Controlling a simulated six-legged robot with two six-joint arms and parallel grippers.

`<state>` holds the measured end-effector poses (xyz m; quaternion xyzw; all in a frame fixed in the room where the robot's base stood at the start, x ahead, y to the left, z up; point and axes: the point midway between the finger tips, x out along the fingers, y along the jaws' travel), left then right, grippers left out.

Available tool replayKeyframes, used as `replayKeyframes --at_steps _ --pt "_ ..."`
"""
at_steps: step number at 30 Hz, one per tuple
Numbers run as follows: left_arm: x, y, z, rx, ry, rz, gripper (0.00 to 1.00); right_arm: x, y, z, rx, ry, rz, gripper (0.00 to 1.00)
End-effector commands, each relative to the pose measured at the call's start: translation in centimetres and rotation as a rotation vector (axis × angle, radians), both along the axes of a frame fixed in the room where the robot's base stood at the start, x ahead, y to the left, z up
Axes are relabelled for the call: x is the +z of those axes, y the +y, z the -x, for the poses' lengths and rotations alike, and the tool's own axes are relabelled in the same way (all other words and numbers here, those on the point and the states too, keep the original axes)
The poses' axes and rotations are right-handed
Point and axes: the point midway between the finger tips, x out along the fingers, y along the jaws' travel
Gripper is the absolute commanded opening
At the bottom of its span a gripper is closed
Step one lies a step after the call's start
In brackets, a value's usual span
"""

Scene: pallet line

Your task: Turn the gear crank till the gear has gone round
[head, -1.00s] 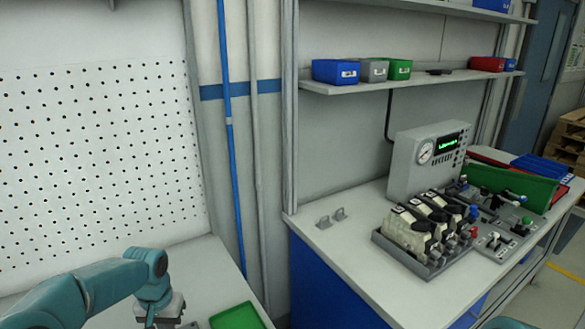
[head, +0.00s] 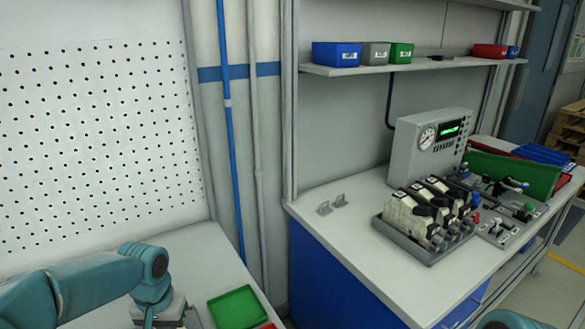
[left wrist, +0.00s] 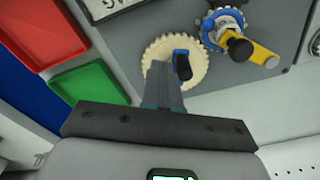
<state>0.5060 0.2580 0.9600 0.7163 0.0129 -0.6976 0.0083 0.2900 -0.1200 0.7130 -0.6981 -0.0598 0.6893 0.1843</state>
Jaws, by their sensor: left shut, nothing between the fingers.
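In the left wrist view a cream toothed gear (left wrist: 196,72) lies on a grey panel. A blue crank arm with a black knob (left wrist: 183,67) sits over the gear. My left gripper (left wrist: 160,70) is shut and empty. Its fingertips overlap the left part of the gear in the picture, just left of the knob. I cannot tell whether they touch the crank. In the head view my left arm reaches down at the lower left, and its fingers and the gear are out of frame. My right gripper is not in view.
A yellow-handled blue fitting (left wrist: 240,45) stands right of the gear. Red (left wrist: 42,35) and green (left wrist: 88,85) trays lie left of it. In the head view the green tray (head: 237,308) is at the bottom. A side bench holds a gauge box (head: 428,145) and a connector rack (head: 425,250).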

Motion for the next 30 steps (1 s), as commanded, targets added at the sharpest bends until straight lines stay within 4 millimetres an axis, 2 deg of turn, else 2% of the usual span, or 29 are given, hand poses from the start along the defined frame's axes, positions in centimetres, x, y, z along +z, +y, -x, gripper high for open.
replayKeyframes --at_steps 14,17,27,30 --pt "0.2 0.2 0.2 0.0 -0.001 0.0 0.0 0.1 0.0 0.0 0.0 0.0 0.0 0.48" --pt "1.0 0.2 0.2 0.0 -0.002 0.0 0.0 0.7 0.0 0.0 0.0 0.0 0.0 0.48" --pt "5.6 0.1 0.1 0.0 -0.002 0.0 0.0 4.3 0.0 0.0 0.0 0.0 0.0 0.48" --pt "6.2 0.1 0.2 0.0 -0.001 0.0 0.0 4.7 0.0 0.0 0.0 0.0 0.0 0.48"
